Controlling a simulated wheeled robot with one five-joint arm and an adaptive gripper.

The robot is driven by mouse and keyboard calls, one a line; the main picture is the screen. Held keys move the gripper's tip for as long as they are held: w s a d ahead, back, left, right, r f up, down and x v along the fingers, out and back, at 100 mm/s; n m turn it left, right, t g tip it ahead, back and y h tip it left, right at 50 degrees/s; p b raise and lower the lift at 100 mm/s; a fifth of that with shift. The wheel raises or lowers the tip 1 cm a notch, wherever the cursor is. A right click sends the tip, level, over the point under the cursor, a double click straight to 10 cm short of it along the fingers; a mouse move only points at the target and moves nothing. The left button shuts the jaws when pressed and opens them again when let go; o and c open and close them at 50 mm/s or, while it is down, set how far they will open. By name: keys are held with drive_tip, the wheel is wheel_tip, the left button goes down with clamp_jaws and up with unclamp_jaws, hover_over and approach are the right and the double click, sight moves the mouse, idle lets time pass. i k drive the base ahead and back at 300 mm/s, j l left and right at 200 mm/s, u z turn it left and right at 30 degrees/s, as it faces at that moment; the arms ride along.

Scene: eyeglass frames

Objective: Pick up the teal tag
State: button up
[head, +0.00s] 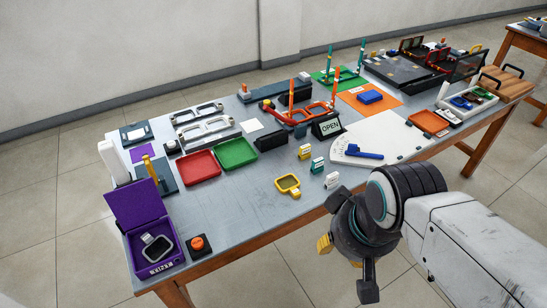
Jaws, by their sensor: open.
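The teal tag (317,165) is a small upright block with a pale part, standing on the grey table near its front edge. A yellow tag (305,151) stands just behind it to the left, and a white tag (332,180) stands just in front to the right. My gripper (346,268) is open and hangs in front of the table edge, in the lower right of the head view. It is apart from the teal tag, nearer the camera. Its fingers are partly hidden by my wrist, and nothing shows between them.
A yellow-rimmed lens frame (288,185) lies left of the tags. An OPEN sign (327,126) stands behind them. A white board with a blue tool (363,153) is to the right. Red (199,167) and green (237,153) trays sit left. Bare table surrounds the lens frame.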

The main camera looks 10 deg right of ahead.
sight(317, 166)
drive_tip(key=i+l+u, duration=0.1)
drive_tip(key=u, duration=0.4)
drive_tip(key=i+l+u, duration=0.1)
drive_tip(key=l+u, duration=0.25)
drive_tip(key=u, duration=0.15)
drive_tip(key=l+u, duration=0.3)
drive_tip(key=u, duration=0.15)
drive_tip(key=l+u, duration=0.25)
drive_tip(key=u, duration=0.25)
drive_tip(key=l+u, duration=1.1)
drive_tip(key=k+j, duration=0.05)
drive_tip(key=j, duration=0.05)
